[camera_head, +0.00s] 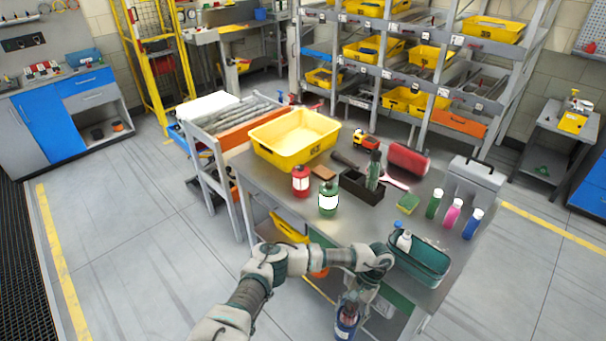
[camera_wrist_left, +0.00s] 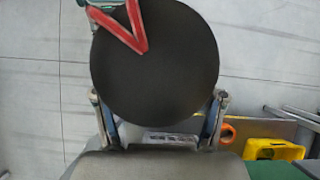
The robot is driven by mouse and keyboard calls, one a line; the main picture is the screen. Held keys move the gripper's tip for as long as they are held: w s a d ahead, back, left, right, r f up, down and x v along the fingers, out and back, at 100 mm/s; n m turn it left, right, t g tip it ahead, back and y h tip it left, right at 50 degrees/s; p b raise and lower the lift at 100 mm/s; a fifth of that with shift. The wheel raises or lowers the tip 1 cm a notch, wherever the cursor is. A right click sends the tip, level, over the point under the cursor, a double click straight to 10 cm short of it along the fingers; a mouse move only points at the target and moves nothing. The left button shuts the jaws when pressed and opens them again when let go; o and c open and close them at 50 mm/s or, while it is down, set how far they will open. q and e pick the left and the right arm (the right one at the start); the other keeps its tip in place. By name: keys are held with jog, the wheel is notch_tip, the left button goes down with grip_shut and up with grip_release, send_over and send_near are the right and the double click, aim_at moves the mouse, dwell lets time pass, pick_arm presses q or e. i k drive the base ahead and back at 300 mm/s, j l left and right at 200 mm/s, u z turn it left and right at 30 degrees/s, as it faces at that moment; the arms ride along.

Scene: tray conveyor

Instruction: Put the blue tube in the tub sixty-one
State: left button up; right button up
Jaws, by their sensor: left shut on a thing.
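A blue tube (camera_head: 473,223) with a pale cap stands at the table's right end, to the right of a pink tube (camera_head: 452,213). My left gripper (camera_head: 349,305) is in front of the table's front edge, away from both. In the wrist view my left gripper (camera_wrist_left: 163,125) is shut on a dark round-ended thing (camera_wrist_left: 165,75) with a red stripe. In the head view that thing looks blue with a pale label, partly hidden. My right gripper is out of view.
A teal basket (camera_head: 430,272) with a white bottle is near my left wrist. A green tube (camera_head: 434,203), green sponge (camera_head: 408,203), red bottle (camera_head: 301,182), green bottle (camera_head: 328,200) and black box (camera_head: 360,190) crowd the table. A grey toolbox (camera_head: 474,183) stands behind the tubes.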

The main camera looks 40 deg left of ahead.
aim_at(283, 149)
jog(key=j+z, duration=0.15)
jog(key=j, duration=0.85)
jog(key=k+j+z, duration=0.2)
jog(key=j, duration=0.8)
jog(key=i, duration=0.05)
